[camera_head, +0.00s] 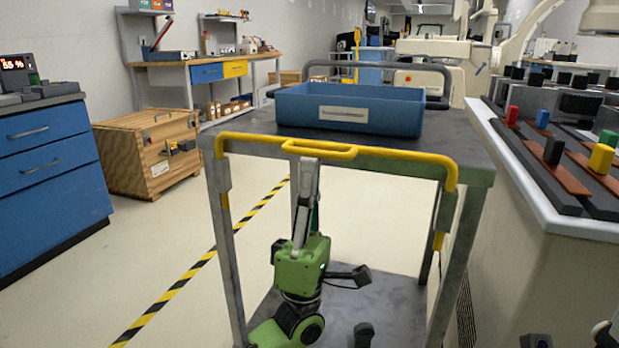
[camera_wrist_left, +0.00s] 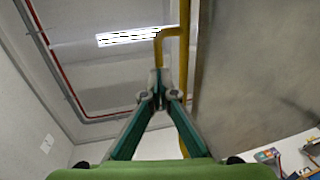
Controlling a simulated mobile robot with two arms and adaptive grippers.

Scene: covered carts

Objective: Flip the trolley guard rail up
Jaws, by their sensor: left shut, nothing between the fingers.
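The yellow trolley guard rail (camera_head: 400,158) runs along the near edge of the grey trolley's top (camera_head: 462,165), with a small loop handle at its middle. Its side pieces hang down beside the front posts. My left gripper (camera_head: 308,163) points upward from below, its tip by the left part of the loop handle. In the left wrist view, my left gripper (camera_wrist_left: 158,82) is shut and empty. The rail's yellow bar (camera_wrist_left: 185,62) passes just beyond and beside the fingertips; I cannot tell whether they touch. My right gripper is not recognisable in either view.
A blue bin (camera_head: 385,112) sits on the trolley top. A grey push handle (camera_head: 440,70) stands at its far end. A counter with coloured blocks (camera_head: 545,215) is close on the right. A wooden crate (camera_head: 145,165) and blue cabinet (camera_head: 45,190) stand left, with open floor between.

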